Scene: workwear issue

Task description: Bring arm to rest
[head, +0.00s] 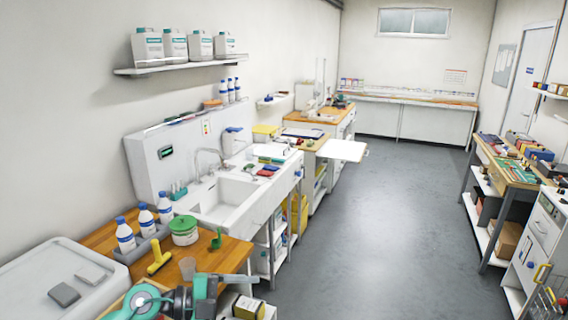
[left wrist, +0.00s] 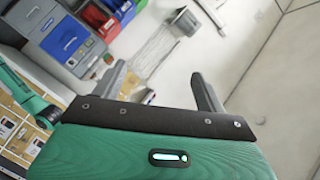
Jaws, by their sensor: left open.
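My left gripper (left wrist: 160,90) shows in the left wrist view, with its two grey fingers spread apart and nothing between them. Beyond the fingers are pale floor and wall, and neither finger touches anything. My right gripper is in neither view.
Near my arm on the worktop stand a clear cup (head: 188,268), a yellow tool (head: 160,256), a green-lidded tub (head: 184,231) and several white bottles. A sink (head: 228,196) lies beyond. The grey floor (head: 375,240) in the middle is clear. A workbench (head: 515,170) stands right.

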